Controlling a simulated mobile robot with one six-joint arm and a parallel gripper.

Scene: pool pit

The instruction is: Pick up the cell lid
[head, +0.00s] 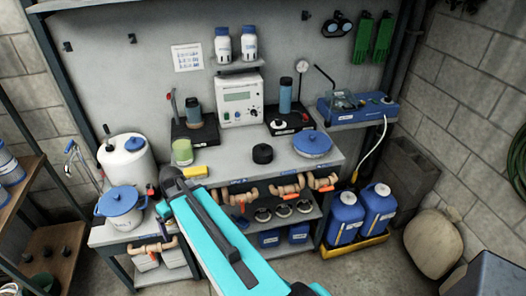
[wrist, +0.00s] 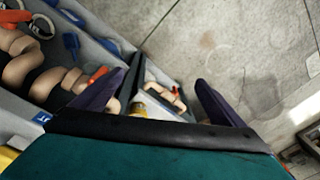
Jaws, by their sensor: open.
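A small black round lid-like piece (head: 262,153), which looks like the cell lid, lies on the grey bench top (head: 225,172) in the head view. It sits right of a yellow sponge and left of a blue round lidded dish. My gripper (wrist: 158,100) is open in the wrist view, with nothing between its two dark fingers. In the head view my turquoise arm reaches over the front of the bench, and its dark end is left of the black piece, apart from it. The black piece does not show in the wrist view.
A green cup (head: 182,152), the yellow sponge (head: 194,171) and the blue dish (head: 312,145) stand on the bench. Black stands with bottles (head: 285,98) and a white meter (head: 240,100) line its back. Pipe fittings (head: 286,189) hang below the edge. Blue jugs (head: 345,219) stand right.

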